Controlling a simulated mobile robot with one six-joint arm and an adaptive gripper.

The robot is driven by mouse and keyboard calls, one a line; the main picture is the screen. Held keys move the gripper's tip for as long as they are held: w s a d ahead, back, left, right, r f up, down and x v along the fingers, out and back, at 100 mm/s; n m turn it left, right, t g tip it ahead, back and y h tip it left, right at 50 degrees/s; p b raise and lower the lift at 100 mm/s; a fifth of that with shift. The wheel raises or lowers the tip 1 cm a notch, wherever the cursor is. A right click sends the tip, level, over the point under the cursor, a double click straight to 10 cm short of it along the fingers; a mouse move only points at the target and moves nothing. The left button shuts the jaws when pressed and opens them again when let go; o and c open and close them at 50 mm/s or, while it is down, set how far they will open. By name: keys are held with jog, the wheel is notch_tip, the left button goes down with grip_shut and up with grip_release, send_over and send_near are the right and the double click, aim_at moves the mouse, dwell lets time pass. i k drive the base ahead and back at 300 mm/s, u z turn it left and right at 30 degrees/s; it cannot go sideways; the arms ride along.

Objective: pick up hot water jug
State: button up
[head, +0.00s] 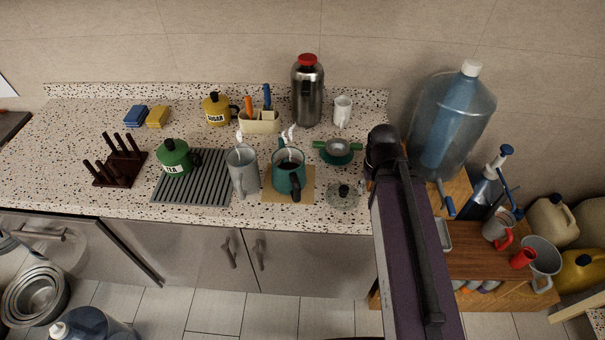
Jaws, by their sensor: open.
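A light grey steaming jug (243,174) stands upright on the counter, left of centre, at the right edge of a ribbed grey drying mat (212,190). It looks like the hot water jug. Its handle faces the front, and white steam rises from its top. A teal pot (289,178) with dark liquid and steam stands close to its right on a wooden board (307,187). My arm reaches up from the bottom right to a dark end beside the counter's right edge, well right of the jug. I cannot make out any gripper fingers.
Behind are a sugar pot (217,110), a utensil holder (260,122) and a steel flask (308,92). A glass lid (343,195) lies right of the board.

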aim_at(241, 160)
jog(key=z, duration=0.15)
jog(key=k, duration=0.85)
jog(key=u, duration=0.65)
jog(key=i, duration=1)
jog(key=z, duration=0.05)
